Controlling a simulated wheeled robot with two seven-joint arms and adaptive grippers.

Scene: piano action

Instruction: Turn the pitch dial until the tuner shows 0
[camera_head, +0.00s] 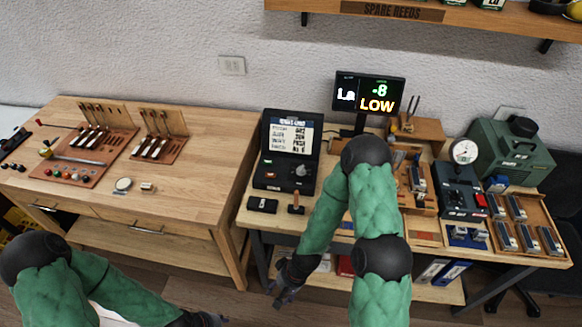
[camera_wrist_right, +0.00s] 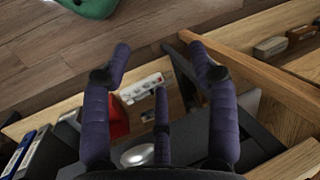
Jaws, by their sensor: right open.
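The tuner display (camera_head: 368,92) stands at the back of the right bench and reads "La", -8 and LOW. A black open case (camera_head: 290,150) with a lit screen sits at that bench's left end. A small knob (camera_head: 300,169) shows on its lower panel; I cannot tell for sure whether it is the pitch dial. My right gripper (camera_head: 284,286) hangs low in front of the bench, below and apart from the case. In the right wrist view its fingers (camera_wrist_right: 158,62) are spread and empty. My left gripper (camera_head: 204,319) is at the bottom edge, mostly cut off.
The left bench (camera_head: 200,150) carries tools and boards. A gauge (camera_head: 464,151), a green machine (camera_head: 510,148) and trays fill the right bench. A small black block (camera_head: 262,205) and a wooden-handled tool (camera_head: 296,203) lie before the case. A lower shelf (camera_head: 430,292) holds binders.

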